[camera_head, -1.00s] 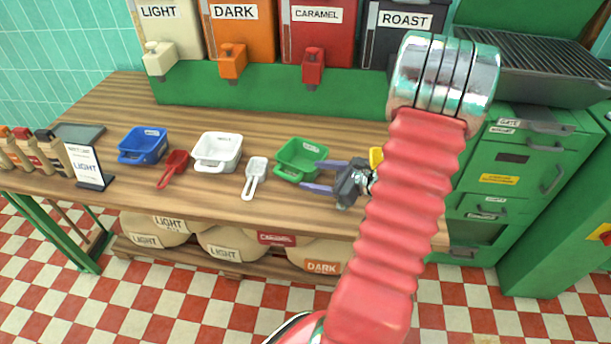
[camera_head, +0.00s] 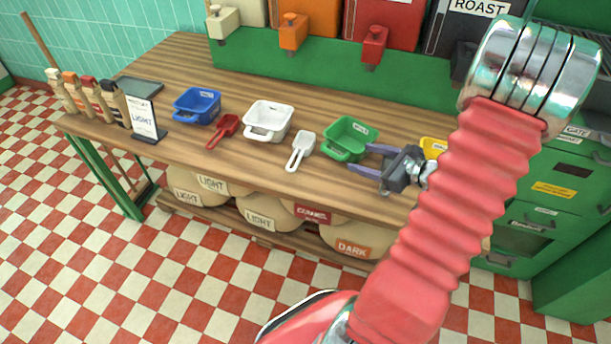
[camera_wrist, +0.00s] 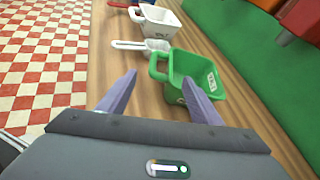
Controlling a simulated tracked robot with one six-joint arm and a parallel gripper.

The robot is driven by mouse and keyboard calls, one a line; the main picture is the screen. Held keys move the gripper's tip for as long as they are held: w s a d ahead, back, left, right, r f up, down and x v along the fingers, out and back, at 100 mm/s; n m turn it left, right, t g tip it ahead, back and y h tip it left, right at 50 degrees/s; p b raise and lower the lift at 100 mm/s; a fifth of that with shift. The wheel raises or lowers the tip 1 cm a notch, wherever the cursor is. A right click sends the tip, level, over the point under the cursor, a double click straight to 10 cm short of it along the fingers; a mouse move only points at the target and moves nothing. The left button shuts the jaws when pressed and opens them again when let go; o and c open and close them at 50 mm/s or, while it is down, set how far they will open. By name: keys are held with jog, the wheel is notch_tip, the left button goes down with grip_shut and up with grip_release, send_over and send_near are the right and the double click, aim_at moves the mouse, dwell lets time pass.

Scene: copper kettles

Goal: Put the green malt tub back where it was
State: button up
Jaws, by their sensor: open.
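The green malt tub (camera_head: 349,138) stands upright on the wooden counter, right of the white scoop. It also shows in the wrist view (camera_wrist: 190,68), with its handle toward the left and a small label on its side. My gripper (camera_head: 362,158) is open just right of the tub in the head view, its purple fingers pointing at it. In the wrist view my gripper (camera_wrist: 160,97) has its fingertips apart, near the tub's close side, with nothing held between them. I cannot tell whether the right finger touches the tub.
A white scoop (camera_head: 300,150), white tub (camera_head: 269,120), red scoop (camera_head: 223,130) and blue tub (camera_head: 197,105) stand left of the green tub. A yellow item (camera_head: 432,146) is partly hidden behind my arm. Dispensers (camera_head: 374,44) line the back.

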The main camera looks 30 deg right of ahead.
jog(key=a+r+n+g+y, duration=0.2)
jog(key=a+r+n+g, duration=0.4)
jog(key=a, duration=0.6)
jog(key=a+r+n+g+y, duration=0.1)
jog(key=a+r+n+y, duration=0.15)
jog(key=a+n, duration=0.8)
jog(key=s+a+r+n+h, duration=0.7)
jog(key=s+a+r+n, duration=0.3)
jog(key=n, duration=0.5)
jog(key=shift+a+r+g, duration=0.25)
jog(key=shift+a+g, duration=0.05)
jog(key=shift+a, duration=0.5)
jog(key=shift+c, duration=0.6)
